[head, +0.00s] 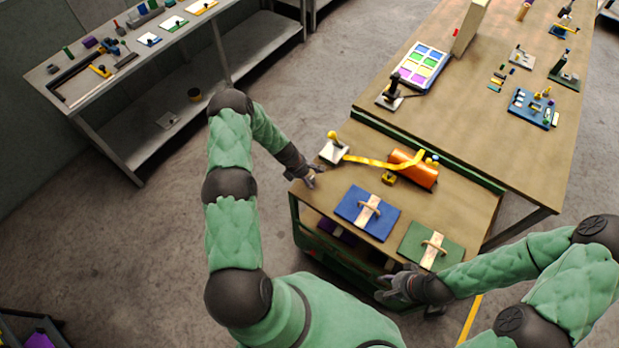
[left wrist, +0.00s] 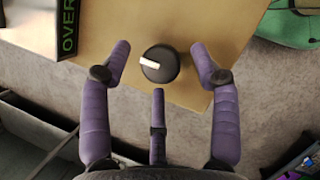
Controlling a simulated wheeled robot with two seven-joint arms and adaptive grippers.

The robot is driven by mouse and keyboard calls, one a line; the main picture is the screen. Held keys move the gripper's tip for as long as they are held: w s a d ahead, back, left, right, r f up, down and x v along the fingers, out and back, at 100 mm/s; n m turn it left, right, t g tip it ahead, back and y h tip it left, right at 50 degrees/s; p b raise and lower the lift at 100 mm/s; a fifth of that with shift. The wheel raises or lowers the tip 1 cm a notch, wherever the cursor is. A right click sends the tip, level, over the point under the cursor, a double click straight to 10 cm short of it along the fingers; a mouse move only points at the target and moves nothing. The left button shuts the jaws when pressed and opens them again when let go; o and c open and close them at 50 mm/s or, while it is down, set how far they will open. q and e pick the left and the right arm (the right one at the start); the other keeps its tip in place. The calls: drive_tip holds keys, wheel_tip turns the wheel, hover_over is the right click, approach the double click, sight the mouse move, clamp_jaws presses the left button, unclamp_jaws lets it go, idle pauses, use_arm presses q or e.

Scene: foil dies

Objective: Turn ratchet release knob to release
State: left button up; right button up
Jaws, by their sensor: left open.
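A round black knob (left wrist: 165,72) with a white pointer mark shows in the left wrist view, near the edge of a tan wooden top. Its pointer lies toward the left of the picture. My left gripper (head: 311,180) is open at the left edge of the small bench. Its purple fingers stand apart on either side of the knob in the wrist view, with a third finger below; I see no contact. In the head view the knob is not clearly visible. My right gripper (head: 394,284) hangs by the bench's front side; its finger state is unclear.
On the small bench (head: 290,192) are a white block (head: 333,152) with a yellow ball, a yellow strap (head: 368,161), an orange cylinder (head: 414,170), and blue (head: 352,206) and green (head: 417,236) panels with handles. A dark "OVER" label (left wrist: 68,28) lies left of the knob.

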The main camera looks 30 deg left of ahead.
use_arm(q)
drive_tip(key=shift+w+d+f, duration=0.1)
drive_tip(key=shift+d+f, duration=0.05)
drive_tip(key=shift+f, duration=0.3)
drive_tip(key=c, duration=1.1)
drive_tip(key=shift+m, duration=0.3)
drive_tip(key=shift+w+f+m+g+h+b, duration=0.15)
drive_tip(key=shift+m+g+h+b, duration=0.15)
drive_tip(key=shift+m+b, duration=0.75)
drive_tip(key=m+g+b, duration=0.2)
drive_tip(key=m+b, duration=0.3)
drive_tip(key=m+g+b, duration=0.2)
drive_tip(key=m+b, duration=0.3)
drive_tip(key=b, duration=0.1)
drive_tip(key=shift+w, duration=0.15)
drive_tip(key=shift+m+g+b, duration=0.4)
drive_tip(key=shift+m+b, duration=0.7)
drive_tip(key=shift+m, duration=0.05)
drive_tip(key=shift+m+g+y+b, duration=0.5)
drive_tip(key=shift+m+b, duration=0.35)
drive_tip(key=shift+m, duration=0.55)
drive_tip(key=shift+c, duration=0.2)
